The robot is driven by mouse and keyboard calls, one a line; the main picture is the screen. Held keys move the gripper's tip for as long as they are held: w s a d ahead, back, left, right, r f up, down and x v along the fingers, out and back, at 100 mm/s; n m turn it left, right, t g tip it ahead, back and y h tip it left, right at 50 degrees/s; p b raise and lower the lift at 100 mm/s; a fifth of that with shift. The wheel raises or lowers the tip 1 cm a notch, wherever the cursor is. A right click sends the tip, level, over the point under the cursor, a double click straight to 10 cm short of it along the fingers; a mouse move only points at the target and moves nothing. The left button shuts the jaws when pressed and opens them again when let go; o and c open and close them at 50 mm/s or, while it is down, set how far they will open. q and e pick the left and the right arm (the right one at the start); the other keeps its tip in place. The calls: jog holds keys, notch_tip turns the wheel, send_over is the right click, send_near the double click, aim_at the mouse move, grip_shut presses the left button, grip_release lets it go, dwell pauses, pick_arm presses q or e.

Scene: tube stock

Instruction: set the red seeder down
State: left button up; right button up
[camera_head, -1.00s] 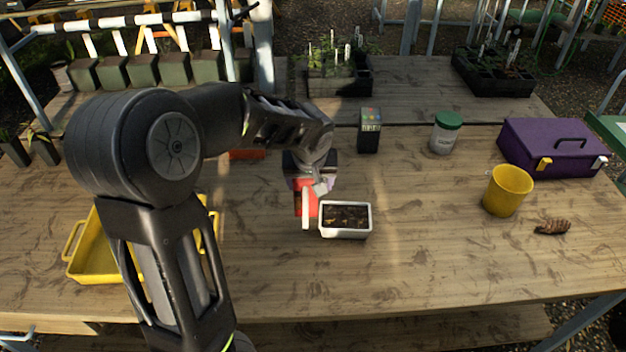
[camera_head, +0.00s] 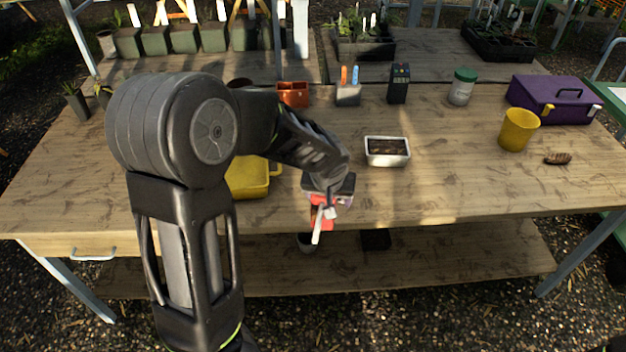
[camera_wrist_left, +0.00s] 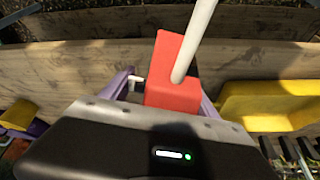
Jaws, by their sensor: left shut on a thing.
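My left gripper (camera_head: 328,196) is shut on the red seeder and holds it by its red body. The red seeder (camera_head: 326,223) has a white spout. In the head view it hangs in front of the table's front edge, above the lower shelf in the picture. In the left wrist view the seeder (camera_wrist_left: 170,85) shows between the purple fingers, its white spout pointing up out of frame. Part of its body is hidden by the gripper. My right gripper is not in view.
The white soil tray (camera_head: 387,160) stands behind the gripper to the right. An orange box (camera_head: 292,95), a yellow cup (camera_head: 518,130) and a purple toolbox (camera_head: 555,105) stand farther back. The table's front right is clear.

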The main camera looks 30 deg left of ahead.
pick_arm(q)
jog(key=s+d+f+m+h, duration=0.1)
jog(key=d+f+m, duration=0.3)
jog(key=d+f, duration=0.5)
jog(key=shift+s+d+f+h, duration=0.4)
jog(key=shift+s+d, duration=0.15)
jog(key=shift+d, duration=0.7)
